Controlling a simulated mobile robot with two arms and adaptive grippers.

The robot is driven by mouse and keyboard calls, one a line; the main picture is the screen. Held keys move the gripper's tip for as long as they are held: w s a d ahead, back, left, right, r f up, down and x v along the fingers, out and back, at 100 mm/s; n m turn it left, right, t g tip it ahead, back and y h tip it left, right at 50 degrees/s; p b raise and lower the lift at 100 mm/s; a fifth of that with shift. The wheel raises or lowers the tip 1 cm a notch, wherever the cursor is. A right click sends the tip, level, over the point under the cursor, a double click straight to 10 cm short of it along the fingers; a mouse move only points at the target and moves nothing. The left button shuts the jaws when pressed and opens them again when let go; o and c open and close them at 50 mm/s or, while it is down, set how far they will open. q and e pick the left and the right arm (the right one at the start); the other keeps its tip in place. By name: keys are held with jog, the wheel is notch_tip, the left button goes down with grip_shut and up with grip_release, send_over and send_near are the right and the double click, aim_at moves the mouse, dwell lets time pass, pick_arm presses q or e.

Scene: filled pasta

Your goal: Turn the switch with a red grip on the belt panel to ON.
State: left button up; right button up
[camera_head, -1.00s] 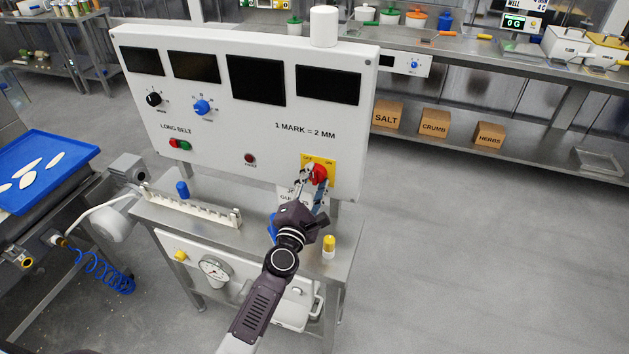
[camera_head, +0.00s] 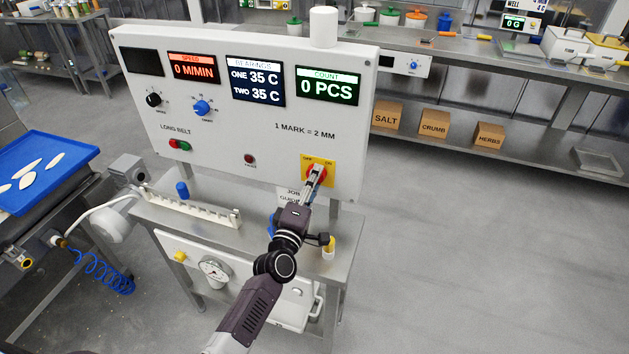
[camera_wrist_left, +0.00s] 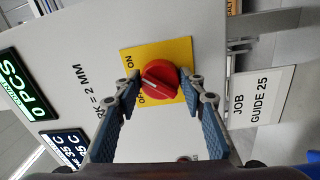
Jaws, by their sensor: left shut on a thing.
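The belt panel (camera_head: 225,125) is a white board with a yellow plate (camera_head: 331,165) near its lower right, marked OFF and ON. The switch's red grip (camera_wrist_left: 160,78) sits on that plate; in the head view it is mostly covered by my fingers. My left gripper (camera_head: 317,175) is shut on the red grip, with one finger on each side of it in the wrist view. The grip's white mark points left in the wrist view, toward the plate's lettered side, where ON shows and OFF is partly hidden. My right gripper is not in view.
The panel's speed display (camera_head: 193,67), bearings display (camera_head: 255,82) and count display (camera_head: 328,86) are lit; the far-left display is dark. A yellow-capped bottle (camera_head: 328,246) stands close beside my left wrist. A white toothed rail (camera_head: 195,208) lies on the bench.

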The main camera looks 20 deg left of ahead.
pick_arm(q)
jog(key=shift+f+m, duration=0.15)
jog(key=shift+m, duration=0.25)
jog(key=o, duration=1.2)
jog(key=shift+c, duration=0.2)
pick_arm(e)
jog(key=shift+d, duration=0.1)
pick_arm(q)
jog(key=s, duration=1.2)
jog(key=shift+a+f, duration=0.2)
jog(key=shift+f, duration=0.1)
